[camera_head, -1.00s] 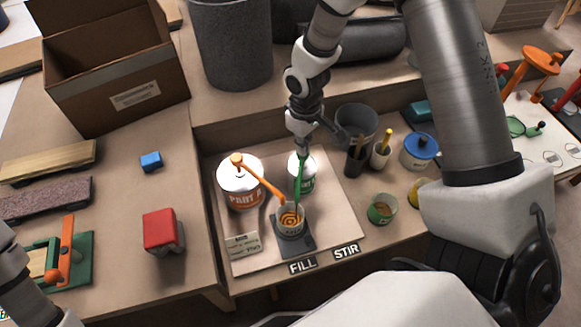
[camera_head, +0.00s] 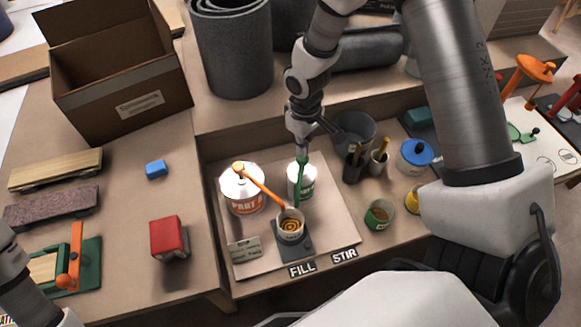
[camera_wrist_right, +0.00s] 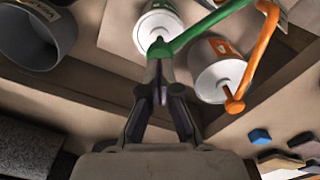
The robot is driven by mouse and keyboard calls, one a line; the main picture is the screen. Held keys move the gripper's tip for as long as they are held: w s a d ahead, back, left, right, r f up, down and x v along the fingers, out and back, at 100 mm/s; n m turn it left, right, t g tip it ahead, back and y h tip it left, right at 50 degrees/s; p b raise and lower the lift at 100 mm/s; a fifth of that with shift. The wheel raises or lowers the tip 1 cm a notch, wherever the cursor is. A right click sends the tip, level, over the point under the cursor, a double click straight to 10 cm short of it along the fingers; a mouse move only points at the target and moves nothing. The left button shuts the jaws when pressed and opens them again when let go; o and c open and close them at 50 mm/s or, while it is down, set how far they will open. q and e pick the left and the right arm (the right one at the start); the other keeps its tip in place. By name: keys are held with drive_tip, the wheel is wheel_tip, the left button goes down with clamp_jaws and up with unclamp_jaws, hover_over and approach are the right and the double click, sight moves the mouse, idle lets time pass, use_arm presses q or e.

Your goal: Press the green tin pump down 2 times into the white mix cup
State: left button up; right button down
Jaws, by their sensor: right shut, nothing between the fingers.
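The green tin (camera_head: 301,189), white with a green label, stands on the board, with its green pump (camera_head: 302,168) upright on top. The pump's spout (camera_wrist_right: 205,28) reaches toward the cup. The white mix cup (camera_head: 291,230) stands on a dark pad in front of the tins, with an orange swirl inside. My right gripper (camera_head: 303,143) is shut and empty, pointing down directly above the pump head. In the right wrist view its fingertips (camera_wrist_right: 160,74) lie at the green pump head (camera_wrist_right: 158,48); whether they touch I cannot tell. My left gripper is out of view.
An orange-labelled paint tin (camera_head: 242,199) stands left of the green tin, its orange pump arm (camera_head: 262,185) reaching to the cup. A grey bucket (camera_head: 355,130), brush pots (camera_head: 355,167) and a small green-labelled pot (camera_head: 379,214) stand to the right. FILL and STIR labels mark the front edge.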

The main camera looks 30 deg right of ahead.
idle(0.3)
wheel_tip(320, 180, up, 6)
drive_tip(key=p, duration=0.5)
drive_tip(key=shift+p, duration=0.4)
